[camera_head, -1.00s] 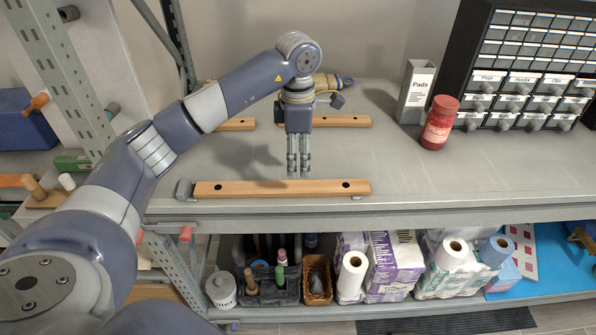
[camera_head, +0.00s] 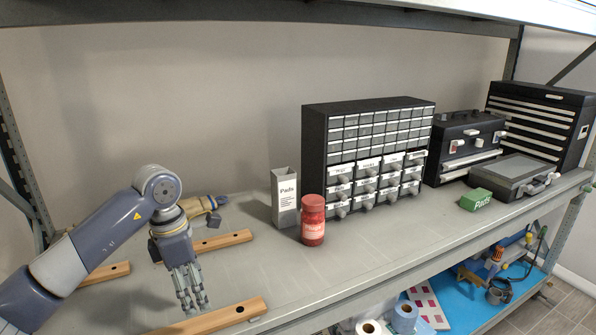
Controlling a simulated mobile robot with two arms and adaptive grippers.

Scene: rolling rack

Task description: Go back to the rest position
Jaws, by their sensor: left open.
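My left gripper (camera_head: 194,305) hangs over the left part of the grey shelf, with its fingers pointing down. Its fingers are apart with nothing between them. A wooden bar (camera_head: 215,318) lies just in front of the fingertips, near the shelf's front edge. My right gripper is not in view.
Behind the gripper are another wooden bar (camera_head: 222,241) and a tan tool (camera_head: 200,206). To the right stand a white Pads box (camera_head: 286,200), a red jar (camera_head: 313,220) and a black drawer cabinet (camera_head: 315,150). A green box (camera_head: 475,200) sits farther right. The shelf's middle front (camera_head: 370,255) is clear.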

